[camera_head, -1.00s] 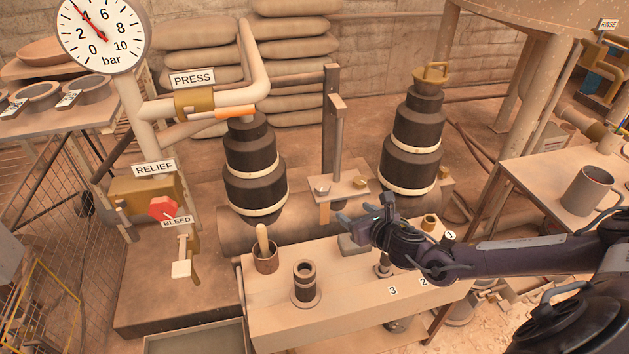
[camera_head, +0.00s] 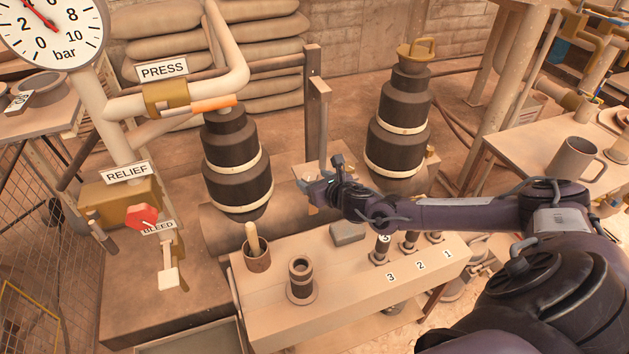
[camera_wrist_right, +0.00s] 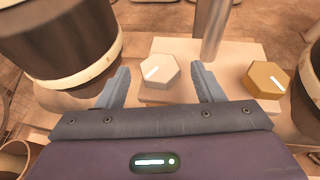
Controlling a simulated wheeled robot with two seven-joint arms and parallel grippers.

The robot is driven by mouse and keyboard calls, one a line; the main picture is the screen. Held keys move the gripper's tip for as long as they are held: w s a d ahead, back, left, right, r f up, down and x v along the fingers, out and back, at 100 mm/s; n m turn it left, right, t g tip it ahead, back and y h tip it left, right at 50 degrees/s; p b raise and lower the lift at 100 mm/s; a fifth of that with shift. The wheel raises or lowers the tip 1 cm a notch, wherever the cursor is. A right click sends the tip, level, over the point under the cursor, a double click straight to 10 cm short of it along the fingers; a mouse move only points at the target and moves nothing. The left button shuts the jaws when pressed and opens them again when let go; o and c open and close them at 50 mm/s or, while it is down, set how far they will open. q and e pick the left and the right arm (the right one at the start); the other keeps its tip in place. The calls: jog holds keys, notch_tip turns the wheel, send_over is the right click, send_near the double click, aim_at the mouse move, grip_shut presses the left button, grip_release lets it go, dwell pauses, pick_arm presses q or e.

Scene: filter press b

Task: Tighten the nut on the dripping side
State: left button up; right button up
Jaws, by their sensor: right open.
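A pale hex nut (camera_wrist_right: 158,80) with a white mark sits on a plate (camera_wrist_right: 225,55) at the foot of a post. A brass hex nut (camera_wrist_right: 266,80) with a similar mark sits on the plate's right side. My right gripper (camera_wrist_right: 161,84) is open, its two fingers to the left and right of the pale nut; contact cannot be told. In the head view my right gripper (camera_head: 316,180) is over the plate and hides the nuts. No drip shows clearly on either side. My left gripper is not in view.
Dark stacked cylinders stand left (camera_head: 236,165) and right (camera_head: 399,125) of the post (camera_head: 316,105). The front bench (camera_head: 340,290) holds a cup (camera_head: 257,259), a dark flanged cylinder (camera_head: 301,279), a grey block (camera_head: 347,234) and several pieces by numbers. A red valve knob (camera_head: 142,217) is at left.

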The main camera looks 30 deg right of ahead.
jog(key=c, duration=1)
jog(key=shift+a+m, duration=0.1)
jog(key=shift+m, duration=0.2)
